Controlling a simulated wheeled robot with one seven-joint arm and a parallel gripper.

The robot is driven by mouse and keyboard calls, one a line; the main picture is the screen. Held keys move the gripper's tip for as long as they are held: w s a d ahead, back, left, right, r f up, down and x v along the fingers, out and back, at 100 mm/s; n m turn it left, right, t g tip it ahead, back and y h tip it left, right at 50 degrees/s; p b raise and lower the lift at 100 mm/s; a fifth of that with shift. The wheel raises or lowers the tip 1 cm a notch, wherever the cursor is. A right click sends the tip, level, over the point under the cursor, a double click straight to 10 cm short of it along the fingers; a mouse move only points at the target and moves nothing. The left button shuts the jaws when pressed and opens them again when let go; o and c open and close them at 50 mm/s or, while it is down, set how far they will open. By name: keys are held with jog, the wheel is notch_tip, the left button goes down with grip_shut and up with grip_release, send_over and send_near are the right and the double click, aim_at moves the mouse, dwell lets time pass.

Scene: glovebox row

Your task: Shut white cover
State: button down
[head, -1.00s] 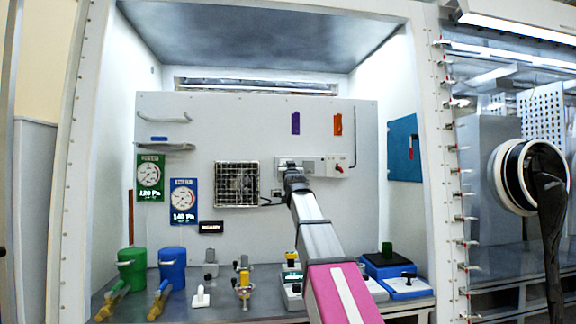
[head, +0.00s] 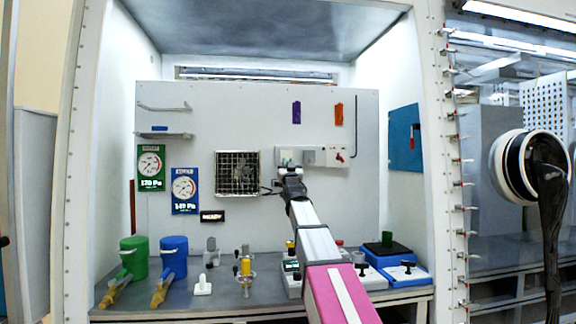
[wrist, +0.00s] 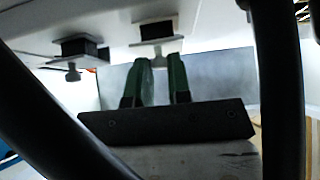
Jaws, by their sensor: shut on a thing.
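A pale wall box (head: 326,158) is on the back panel, with a grey block (head: 308,157) and a red knob at its right. A small white part (head: 284,156) at its left end may be the white cover; I cannot tell its angle. My gripper (head: 291,174) is just below that left end and hides part of it. The fingertips hide much of the contact.
A mesh-fronted square unit (head: 237,173) is left of my gripper, with a cable between. Green (head: 132,258) and blue (head: 173,256) buckets and several small fixtures stand on the bench below. A blue tray (head: 394,264) is at right.

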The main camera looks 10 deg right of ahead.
jog(key=c, duration=1.1)
grip_release()
jog(key=v, duration=1)
jog(key=shift+s+f, duration=0.25)
jog(key=shift+s, duration=0.1)
